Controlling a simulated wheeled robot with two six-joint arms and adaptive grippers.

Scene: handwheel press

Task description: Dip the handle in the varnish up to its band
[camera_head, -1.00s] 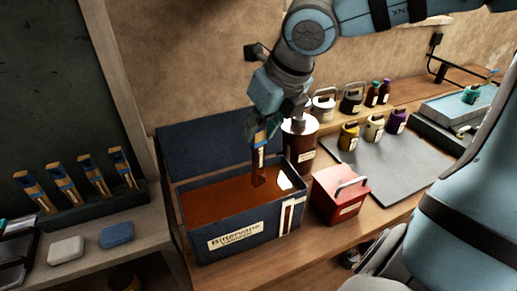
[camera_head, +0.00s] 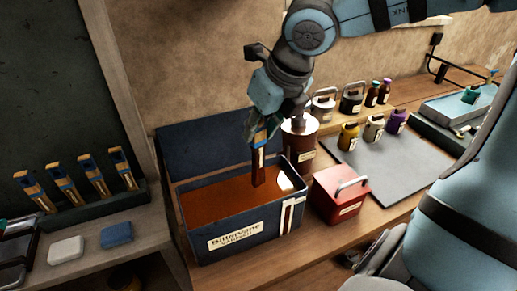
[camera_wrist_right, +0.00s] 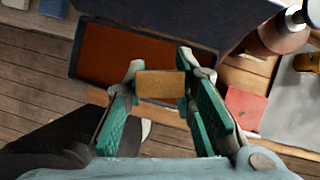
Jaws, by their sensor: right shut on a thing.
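My right gripper (camera_head: 264,128) points down over the varnish tank and is shut on the handle (camera_head: 258,168). The wrist view shows the handle's tan top end (camera_wrist_right: 160,85) between the green fingers (camera_wrist_right: 162,90), with the varnish (camera_wrist_right: 110,54) beyond. The varnish fills an open dark blue tank (camera_head: 244,240) with a label. My left gripper is not in view.
A red box (camera_head: 338,196) stands right of the tank, and a brown canister (camera_head: 300,145) behind it. Several other handles (camera_head: 92,175) stand in a rack at left.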

